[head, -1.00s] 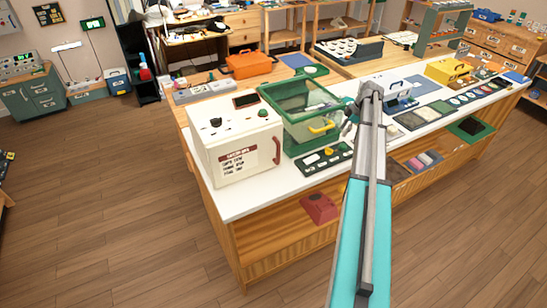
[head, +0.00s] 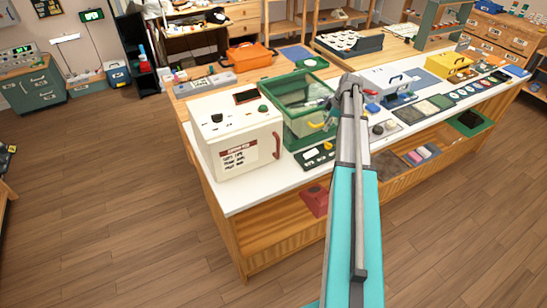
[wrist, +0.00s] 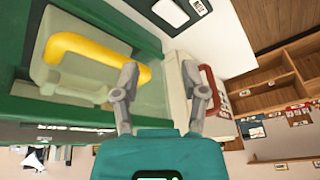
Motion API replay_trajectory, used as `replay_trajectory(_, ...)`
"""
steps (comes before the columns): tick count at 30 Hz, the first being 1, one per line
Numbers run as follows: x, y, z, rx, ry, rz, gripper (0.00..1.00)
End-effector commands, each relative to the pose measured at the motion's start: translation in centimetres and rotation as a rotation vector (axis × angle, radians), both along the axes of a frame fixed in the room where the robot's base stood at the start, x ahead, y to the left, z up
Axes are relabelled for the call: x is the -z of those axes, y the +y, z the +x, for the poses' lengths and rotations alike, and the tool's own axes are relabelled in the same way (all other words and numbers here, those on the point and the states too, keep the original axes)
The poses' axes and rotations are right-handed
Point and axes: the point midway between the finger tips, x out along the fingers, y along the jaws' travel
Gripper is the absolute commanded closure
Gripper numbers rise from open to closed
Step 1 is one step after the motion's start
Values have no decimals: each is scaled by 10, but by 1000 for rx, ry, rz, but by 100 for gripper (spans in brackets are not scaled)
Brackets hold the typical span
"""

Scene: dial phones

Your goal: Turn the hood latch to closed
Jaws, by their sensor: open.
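The hood is a clear box in a green frame (head: 288,128) on the white counter, with a yellow lever-like handle (head: 321,125) on its front. This handle is the likely latch. My gripper (wrist: 160,78) is open. Its left finger overlaps the handle's right end in the picture; I cannot tell if they touch. Its right finger is in front of the white box. In the head view my arm mostly hides the gripper.
A white box (head: 228,125) with a dark red handle stands just left of the hood. A dark control panel (head: 316,156) lies in front of the hood. A blue-handled case (head: 397,88) and flat trays are to the right. Open floor lies in front.

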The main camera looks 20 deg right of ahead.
Motion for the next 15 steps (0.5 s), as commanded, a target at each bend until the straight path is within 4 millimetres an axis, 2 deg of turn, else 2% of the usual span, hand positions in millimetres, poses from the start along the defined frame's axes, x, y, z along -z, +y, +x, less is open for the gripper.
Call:
replay_trajectory(1, 0, 10, -1, 11, 8, -3, 44)
replay_trajectory(15, 5, 75, -4, 132, 74, -28, 44)
